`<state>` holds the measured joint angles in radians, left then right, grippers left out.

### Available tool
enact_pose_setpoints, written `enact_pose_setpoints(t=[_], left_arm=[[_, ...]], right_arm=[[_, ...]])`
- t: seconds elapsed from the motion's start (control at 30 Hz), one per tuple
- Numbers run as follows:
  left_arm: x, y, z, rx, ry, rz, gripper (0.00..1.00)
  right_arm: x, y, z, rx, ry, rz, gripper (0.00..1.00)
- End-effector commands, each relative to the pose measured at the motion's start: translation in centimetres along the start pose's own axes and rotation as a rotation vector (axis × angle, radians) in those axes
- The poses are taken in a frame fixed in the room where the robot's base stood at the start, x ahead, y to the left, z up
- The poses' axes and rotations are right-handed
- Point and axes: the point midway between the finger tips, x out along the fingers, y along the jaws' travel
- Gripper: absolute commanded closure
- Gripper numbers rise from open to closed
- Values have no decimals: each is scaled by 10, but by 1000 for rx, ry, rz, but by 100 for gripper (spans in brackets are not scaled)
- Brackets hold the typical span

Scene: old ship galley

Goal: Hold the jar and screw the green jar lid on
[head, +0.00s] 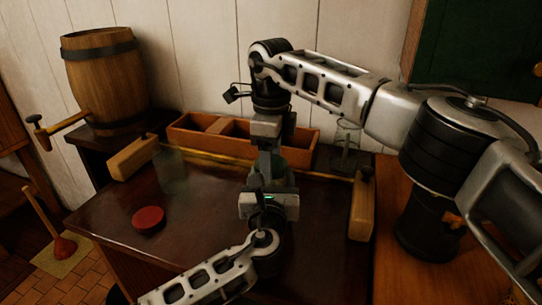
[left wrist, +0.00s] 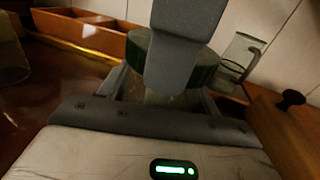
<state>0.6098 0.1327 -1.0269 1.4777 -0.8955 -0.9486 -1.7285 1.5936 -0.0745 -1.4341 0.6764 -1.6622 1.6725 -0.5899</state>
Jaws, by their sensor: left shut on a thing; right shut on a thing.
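The green jar lid (left wrist: 206,70) shows in the left wrist view, level on top of the glass jar (left wrist: 158,98). One finger of my right gripper (left wrist: 184,50) stands upright in front of the lid and hides its middle. My right gripper (head: 268,160) points down and is shut on the lid. My left gripper (head: 268,192) is below it, shut on the jar, with its fingers on both sides of the glass. In the head view the grippers hide most of the jar and lid. How far the lid is threaded cannot be told.
A red lid (head: 149,218) lies on the dark tabletop (head: 215,225) at left, near another glass jar (head: 171,172). A wooden divided box (head: 198,138) and a glass mug (head: 345,152) stand behind. Wooden blocks (head: 133,158) (head: 361,210) flank the table. A barrel (head: 105,85) stands back left.

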Motion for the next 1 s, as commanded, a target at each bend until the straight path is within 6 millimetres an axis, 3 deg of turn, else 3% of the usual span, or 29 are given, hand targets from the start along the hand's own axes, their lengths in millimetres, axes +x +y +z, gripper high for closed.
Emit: enact_pose_setpoints(t=[0.3, 0.53, 0.67, 0.7, 0.8, 1.0], left_arm=[[0, 0, -1, 0, 2, 1, 100], [0, 0, -1, 0, 2, 1, 100], [0, 0, -1, 0, 2, 1, 100], [0, 0, -1, 0, 2, 1, 100], [0, 0, -1, 0, 2, 1, 100], [0, 0, -1, 0, 2, 1, 100]], right_arm=[[0, 0, 0, 836, 0, 0, 66], [0, 0, 0, 1318, 0, 1, 66], [0, 0, 0, 1316, 0, 1, 66], [0, 0, 0, 1316, 0, 2, 36], [0, 0, 0, 1315, 0, 1, 14], [1, 0, 0, 1314, 0, 1, 14]])
